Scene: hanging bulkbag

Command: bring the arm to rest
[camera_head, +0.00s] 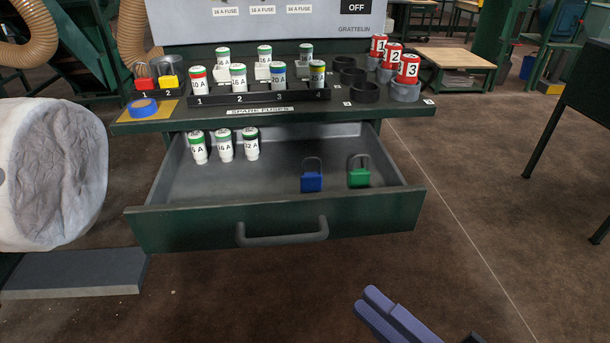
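My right gripper (367,299) comes in at the bottom edge, in front of and below the open drawer. Its two blue-purple fingers lie side by side with no gap that I can see, and nothing shows between them. It is apart from the drawer and its handle. The rest of the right arm is mostly out of the picture. My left gripper is not in view.
The green drawer (380,214) stands pulled out, with a grey handle (283,234). It holds several fuses, a blue padlock (311,181) and a green padlock (359,177). A white bulk bag (20,170) hangs at left.

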